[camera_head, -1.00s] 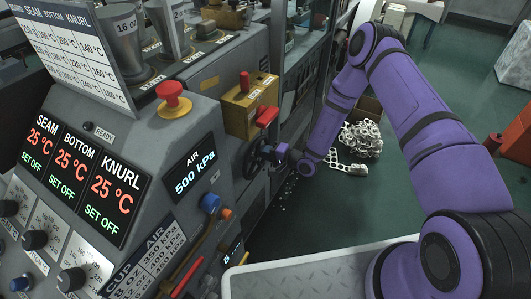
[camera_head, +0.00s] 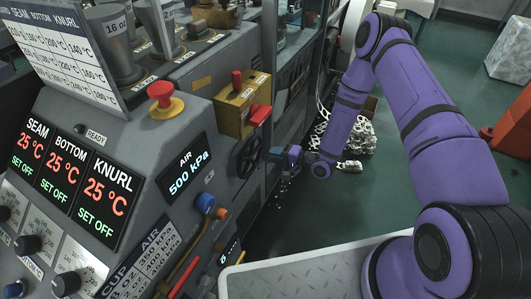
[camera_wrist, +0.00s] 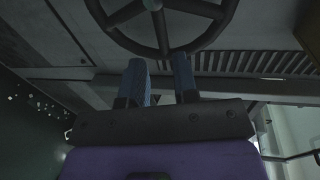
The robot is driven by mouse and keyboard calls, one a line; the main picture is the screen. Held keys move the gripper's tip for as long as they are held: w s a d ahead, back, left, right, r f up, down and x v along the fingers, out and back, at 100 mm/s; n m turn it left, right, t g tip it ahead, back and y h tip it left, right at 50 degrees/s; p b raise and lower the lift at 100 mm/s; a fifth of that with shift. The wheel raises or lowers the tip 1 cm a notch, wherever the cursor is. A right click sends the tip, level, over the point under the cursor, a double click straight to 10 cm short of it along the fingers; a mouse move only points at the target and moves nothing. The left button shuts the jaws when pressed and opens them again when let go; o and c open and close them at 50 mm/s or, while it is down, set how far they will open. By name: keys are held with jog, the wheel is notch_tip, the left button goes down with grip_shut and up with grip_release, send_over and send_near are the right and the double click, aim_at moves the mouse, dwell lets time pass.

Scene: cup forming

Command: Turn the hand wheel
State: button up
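The hand wheel (camera_head: 249,157) is a dark spoked ring on the side of the grey machine, below the yellow box. In the wrist view the lower part of its rim (camera_wrist: 200,41) and some spokes show at the top; the rest is cut off. My gripper (camera_head: 279,154) is just right of the wheel in the head view, with a small gap between them. In the wrist view its two blue fingers (camera_wrist: 161,68) stand apart with nothing between them.
A yellow box (camera_head: 235,118) with red handles sits just above the wheel. A red stop button (camera_head: 161,93) and the air display (camera_head: 186,171) are to the left. A light tray edge (camera_head: 300,262) is in front.

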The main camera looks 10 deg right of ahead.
jog(key=shift+v, duration=1.85)
